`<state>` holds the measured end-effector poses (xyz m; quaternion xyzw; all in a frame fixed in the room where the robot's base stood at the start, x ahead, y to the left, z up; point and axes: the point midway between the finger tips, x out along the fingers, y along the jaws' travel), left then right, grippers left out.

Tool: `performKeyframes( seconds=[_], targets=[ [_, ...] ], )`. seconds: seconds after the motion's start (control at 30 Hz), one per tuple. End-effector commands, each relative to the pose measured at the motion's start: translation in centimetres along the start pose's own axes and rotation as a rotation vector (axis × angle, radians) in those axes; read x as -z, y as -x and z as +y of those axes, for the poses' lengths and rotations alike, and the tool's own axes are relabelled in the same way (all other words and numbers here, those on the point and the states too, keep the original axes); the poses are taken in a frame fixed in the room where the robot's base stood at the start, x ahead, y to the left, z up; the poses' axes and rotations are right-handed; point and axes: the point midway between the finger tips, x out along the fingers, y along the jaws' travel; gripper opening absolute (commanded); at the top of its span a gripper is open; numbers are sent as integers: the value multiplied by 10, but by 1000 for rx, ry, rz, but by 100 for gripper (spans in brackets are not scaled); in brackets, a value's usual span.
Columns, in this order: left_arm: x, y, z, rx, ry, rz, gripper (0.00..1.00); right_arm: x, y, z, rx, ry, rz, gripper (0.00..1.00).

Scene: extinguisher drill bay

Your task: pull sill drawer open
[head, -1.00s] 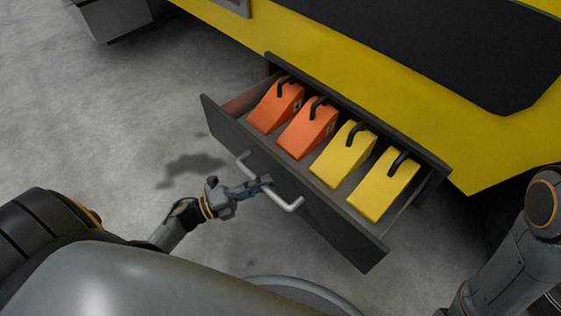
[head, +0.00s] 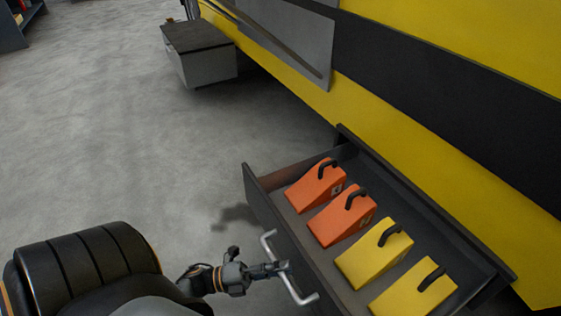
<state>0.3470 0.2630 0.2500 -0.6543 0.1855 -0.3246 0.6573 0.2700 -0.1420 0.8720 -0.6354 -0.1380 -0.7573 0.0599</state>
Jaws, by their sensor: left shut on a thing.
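The sill drawer (head: 262,200) is dark grey and stands open, out from under the yellow vehicle side. Its grey bar handle (head: 291,284) is on the front face. My left gripper (head: 280,267) is shut on the handle near its middle. Inside the drawer lie two orange wedge blocks (head: 312,193) and two yellow wedge blocks (head: 366,262), each with a black loop handle. The drawer's near right end is cut off by the picture's bottom edge. My right gripper is not in view.
The yellow vehicle body (head: 420,120) with a black band runs along the right, above the drawer. A grey box-like step (head: 200,55) juts from it farther back. A dark shelf unit (head: 12,25) stands at the top left. The grey concrete floor (head: 110,130) on the left is clear.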

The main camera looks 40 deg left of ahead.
Motion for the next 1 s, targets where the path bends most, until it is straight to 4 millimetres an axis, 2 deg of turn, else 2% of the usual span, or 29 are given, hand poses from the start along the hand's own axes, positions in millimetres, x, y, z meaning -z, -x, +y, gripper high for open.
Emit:
performKeyframes(
  seconds=[0.07,0.1,0.2,0.57,0.67,1.0],
  targets=[
    [-2,1,0,-3,-1,-5,0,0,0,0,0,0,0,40],
    [-2,1,0,-4,-1,-5,23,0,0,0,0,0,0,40],
    [-2,1,0,-3,-1,-4,39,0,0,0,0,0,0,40],
    [-1,5,1,-3,0,-1,39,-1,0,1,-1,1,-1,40],
    [-1,18,1,-6,0,-2,39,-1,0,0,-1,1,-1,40],
    [-1,89,1,-6,1,-3,39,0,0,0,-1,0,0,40]
  ],
)
